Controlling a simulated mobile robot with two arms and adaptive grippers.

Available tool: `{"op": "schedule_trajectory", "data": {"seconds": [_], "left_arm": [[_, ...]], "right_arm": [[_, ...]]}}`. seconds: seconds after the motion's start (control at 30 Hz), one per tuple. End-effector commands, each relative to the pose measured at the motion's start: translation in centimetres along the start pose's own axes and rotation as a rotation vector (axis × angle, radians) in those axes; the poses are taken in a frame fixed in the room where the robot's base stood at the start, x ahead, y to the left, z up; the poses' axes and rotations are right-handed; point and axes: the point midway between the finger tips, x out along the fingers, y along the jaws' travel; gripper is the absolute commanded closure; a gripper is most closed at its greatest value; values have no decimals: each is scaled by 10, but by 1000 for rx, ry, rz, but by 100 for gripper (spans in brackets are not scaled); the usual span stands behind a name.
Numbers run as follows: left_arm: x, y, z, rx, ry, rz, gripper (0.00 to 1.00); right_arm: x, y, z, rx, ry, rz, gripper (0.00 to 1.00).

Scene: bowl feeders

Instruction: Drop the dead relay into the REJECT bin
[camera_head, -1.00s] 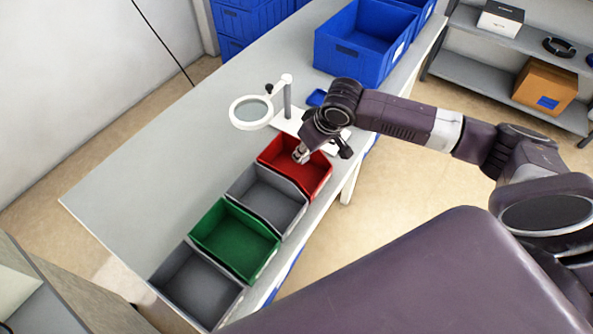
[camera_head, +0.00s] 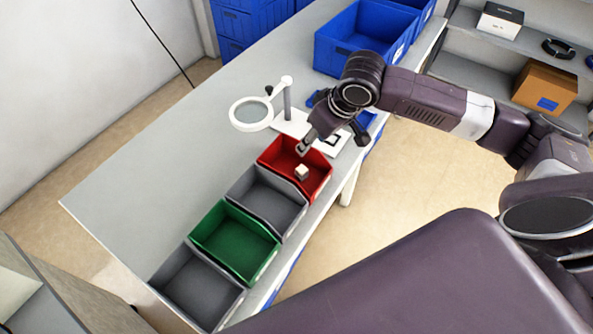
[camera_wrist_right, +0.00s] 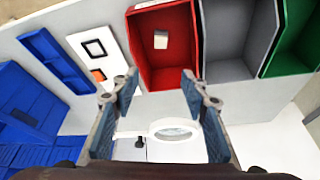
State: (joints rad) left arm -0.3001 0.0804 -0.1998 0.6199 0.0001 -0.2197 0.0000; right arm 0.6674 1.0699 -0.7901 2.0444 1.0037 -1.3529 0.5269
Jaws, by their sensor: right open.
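The relay, a small whitish block (camera_head: 302,172), lies on the floor of the red bin (camera_head: 318,187). I cannot read a REJECT label on the bin. In the right wrist view the relay (camera_wrist_right: 161,40) lies inside the red bin (camera_wrist_right: 165,75), apart from the fingers. My right gripper (camera_head: 303,148) is above the far edge of the red bin. In the right wrist view its two fingers (camera_wrist_right: 150,90) are spread wide with nothing between them. My left gripper is not in view.
Two grey bins (camera_head: 265,203) (camera_head: 198,285) and a green bin (camera_head: 235,240) stand in a row with the red one. A magnifier lamp (camera_head: 252,113) stands behind the red bin. A large blue crate (camera_head: 363,45) is further back. The table's left side is clear.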

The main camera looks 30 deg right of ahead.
Motion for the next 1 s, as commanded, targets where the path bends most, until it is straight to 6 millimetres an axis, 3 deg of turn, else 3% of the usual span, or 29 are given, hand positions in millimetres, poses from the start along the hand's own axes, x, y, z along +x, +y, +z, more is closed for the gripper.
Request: {"op": "schedule_trajectory", "data": {"seconds": [0.13, 0.37, 0.83, 1.0], "left_arm": [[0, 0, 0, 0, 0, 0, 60], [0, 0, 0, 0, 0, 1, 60], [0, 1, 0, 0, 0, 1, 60], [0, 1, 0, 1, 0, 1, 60]], "right_arm": [[-25, 1, 0, 0, 1, 2, 59], [-39, 0, 0, 0, -1, 0, 59], [-37, -3, 1, -6, -1, -3, 59], [-16, -36, 12, -75, 6, -39, 59]]}}
